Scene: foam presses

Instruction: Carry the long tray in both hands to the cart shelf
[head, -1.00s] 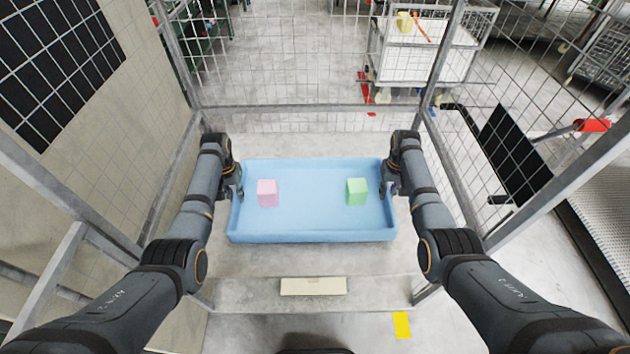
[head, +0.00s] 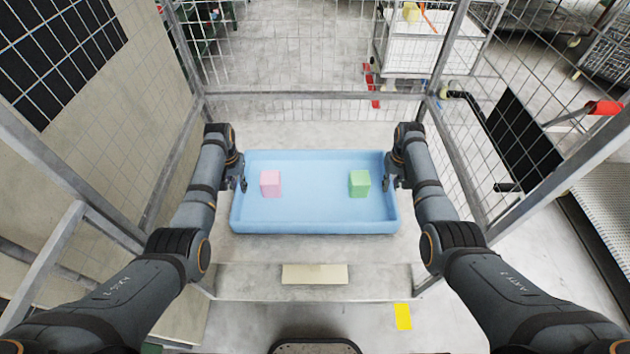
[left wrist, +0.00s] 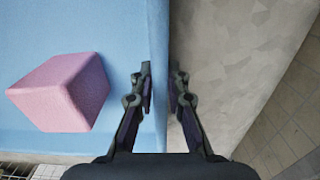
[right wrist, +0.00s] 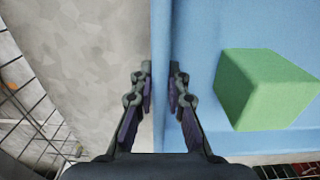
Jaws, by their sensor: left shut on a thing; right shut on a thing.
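The long tray (head: 315,227) is light blue and shallow. In the head view it lies level over a grey shelf (head: 240,250) inside a wire-mesh cart; I cannot tell whether it touches the shelf. A pink cube (head: 270,183) stands in its left part and a green cube (head: 359,183) in its right part. My left gripper (head: 243,184) is shut on the left end wall, one finger on each side, as the left wrist view shows (left wrist: 162,80). My right gripper (head: 387,184) is shut on the right end wall, seen also in the right wrist view (right wrist: 161,80).
Metal posts and mesh panels (head: 300,95) stand behind the shelf and on both sides, close to my arms. A pale label (head: 314,274) is on the shelf's front edge. A yellow mark (head: 402,317) lies on the floor. Another mesh cart (head: 420,55) stands beyond at the back right.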

